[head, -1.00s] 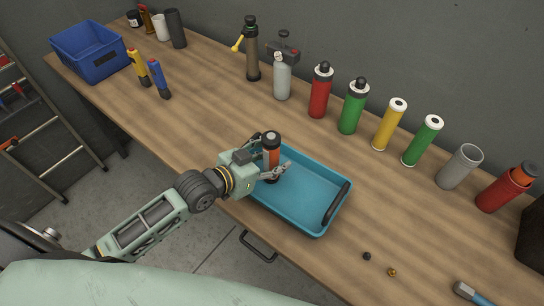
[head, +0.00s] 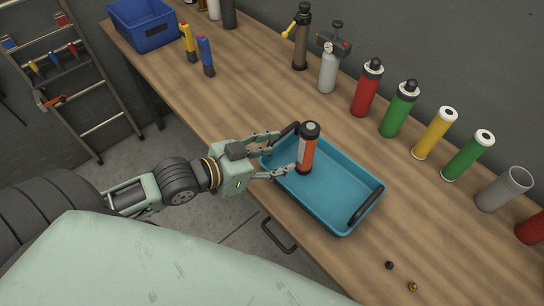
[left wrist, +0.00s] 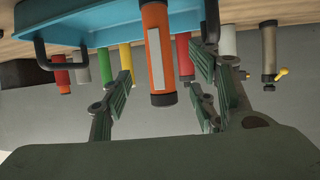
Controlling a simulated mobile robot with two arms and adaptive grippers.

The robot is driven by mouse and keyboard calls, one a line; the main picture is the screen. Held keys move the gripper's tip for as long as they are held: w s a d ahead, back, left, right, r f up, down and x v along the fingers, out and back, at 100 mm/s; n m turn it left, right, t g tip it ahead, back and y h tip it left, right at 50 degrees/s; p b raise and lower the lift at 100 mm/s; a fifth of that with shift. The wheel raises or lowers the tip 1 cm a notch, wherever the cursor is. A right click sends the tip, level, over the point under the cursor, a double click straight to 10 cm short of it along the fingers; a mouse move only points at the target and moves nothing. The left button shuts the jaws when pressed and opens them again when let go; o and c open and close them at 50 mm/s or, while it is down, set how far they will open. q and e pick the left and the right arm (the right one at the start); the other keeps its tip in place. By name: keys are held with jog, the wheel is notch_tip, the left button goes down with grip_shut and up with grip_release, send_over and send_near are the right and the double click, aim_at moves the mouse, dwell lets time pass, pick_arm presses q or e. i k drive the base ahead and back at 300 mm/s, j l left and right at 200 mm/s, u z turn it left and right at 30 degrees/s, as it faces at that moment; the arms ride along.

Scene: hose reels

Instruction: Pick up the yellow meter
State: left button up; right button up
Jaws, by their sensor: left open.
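A small upright yellow tool with a dark lower end (head: 188,42), which looks like the yellow meter, stands at the far left of the table beside a similar blue one (head: 206,55). A plain yellow cylinder with a white top (head: 434,134) also stands in the back row. My left gripper (head: 287,152) is open at the left end of the teal tray (head: 338,222), far from the yellow tool. An orange cylinder with a dark cap (head: 307,150) stands in the tray just ahead of its fingers. In the left wrist view the orange cylinder (left wrist: 153,50) appears between the spread fingers.
A blue bin (head: 143,27) stands at the far left. Red (head: 367,90) and green (head: 399,112) cylinders and a grey cup (head: 503,190) line the back. A ladder (head: 68,80) leans at left. The table between tray and yellow tool is clear.

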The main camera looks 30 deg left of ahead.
aim_at(185, 29)
jog(key=u, duration=1.5)
